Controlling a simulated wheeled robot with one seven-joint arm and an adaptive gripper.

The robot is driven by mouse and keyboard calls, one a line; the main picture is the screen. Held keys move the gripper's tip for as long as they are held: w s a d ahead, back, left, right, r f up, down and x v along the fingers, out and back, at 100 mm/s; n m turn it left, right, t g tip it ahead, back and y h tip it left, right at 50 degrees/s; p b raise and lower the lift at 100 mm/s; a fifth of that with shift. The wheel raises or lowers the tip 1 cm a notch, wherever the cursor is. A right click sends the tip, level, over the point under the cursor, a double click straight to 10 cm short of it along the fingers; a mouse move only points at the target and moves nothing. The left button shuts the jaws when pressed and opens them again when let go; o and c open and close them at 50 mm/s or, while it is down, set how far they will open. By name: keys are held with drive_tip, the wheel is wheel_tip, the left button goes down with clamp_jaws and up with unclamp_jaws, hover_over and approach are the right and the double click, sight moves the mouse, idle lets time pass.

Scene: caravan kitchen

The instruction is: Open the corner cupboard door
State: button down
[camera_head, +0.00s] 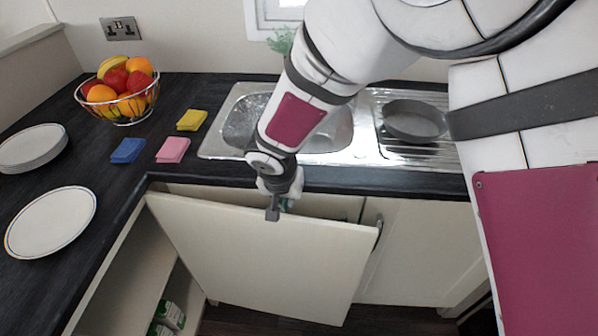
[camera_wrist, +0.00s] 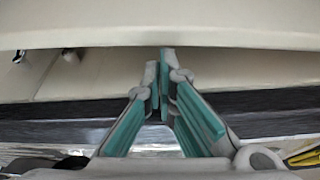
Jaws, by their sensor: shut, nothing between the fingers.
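The cream corner cupboard door (camera_head: 255,262) stands partly open, swung out from below the worktop. A dark gap shows behind its top edge, and the cupboard's interior (camera_head: 130,270) shows at the left. Its handle (camera_head: 378,234) is at the right edge, well away from my gripper. My gripper (camera_head: 273,213) is shut and empty at the door's top edge, left of the handle. In the wrist view my closed fingertips (camera_wrist: 164,58) reach to the pale panel (camera_wrist: 160,25), by the gap; I cannot tell whether they touch it.
The dark worktop (camera_head: 60,160) lies close behind my gripper, with a steel sink (camera_head: 225,140). A fruit basket (camera_head: 120,95), plates (camera_head: 50,222) and blue (camera_head: 128,150), pink (camera_head: 173,149) and yellow (camera_head: 191,120) sponges stand left. Green-white cartons (camera_head: 170,315) show inside below.

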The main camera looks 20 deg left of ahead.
drive_tip(key=shift+w+f, duration=0.15)
drive_tip(key=shift+f, duration=0.4)
